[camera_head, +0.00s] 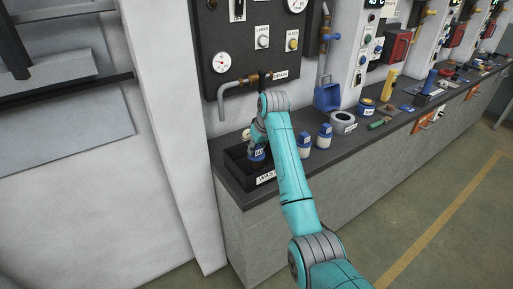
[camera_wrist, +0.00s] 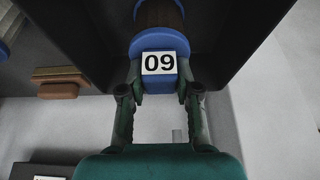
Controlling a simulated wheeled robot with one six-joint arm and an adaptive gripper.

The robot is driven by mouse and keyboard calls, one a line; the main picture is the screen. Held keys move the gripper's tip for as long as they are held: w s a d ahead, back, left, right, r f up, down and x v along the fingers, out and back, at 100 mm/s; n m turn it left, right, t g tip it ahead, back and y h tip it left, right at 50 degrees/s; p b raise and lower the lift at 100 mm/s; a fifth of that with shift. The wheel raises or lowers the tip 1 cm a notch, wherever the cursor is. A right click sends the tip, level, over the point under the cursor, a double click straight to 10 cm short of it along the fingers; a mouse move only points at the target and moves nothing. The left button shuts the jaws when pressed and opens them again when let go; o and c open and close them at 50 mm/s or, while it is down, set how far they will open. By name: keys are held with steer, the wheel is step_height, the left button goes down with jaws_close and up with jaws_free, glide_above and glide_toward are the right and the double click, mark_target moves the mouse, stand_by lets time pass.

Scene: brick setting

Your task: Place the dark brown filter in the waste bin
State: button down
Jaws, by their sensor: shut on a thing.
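My gripper (camera_wrist: 160,110) is shut on the blue end of a filter (camera_wrist: 160,42), which carries a white label reading 09. The filter's body (camera_wrist: 158,14) is dark brown and partly cut off at the top of the wrist view. In the head view the blue part of the filter (camera_head: 257,154) shows at the bin, beside my arm. The waste bin (camera_head: 266,178) is a black open box with a partly hidden white label, at the near left end of the counter. Its dark wall (camera_wrist: 85,40) shows around the filter in the wrist view. I cannot tell whether the filter touches the bin floor.
Blue-and-white containers (camera_head: 305,143) (camera_head: 324,136) stand right of the bin. A grey ring (camera_head: 343,117) and a blue scoop-shaped holder (camera_head: 328,97) are farther along the counter (camera_head: 330,165). A dark panel with a drain pipe (camera_head: 232,88) hangs above the bin.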

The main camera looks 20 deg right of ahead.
steer(key=c, duration=0.8)
jaws_free()
steer(key=v, duration=1.2)
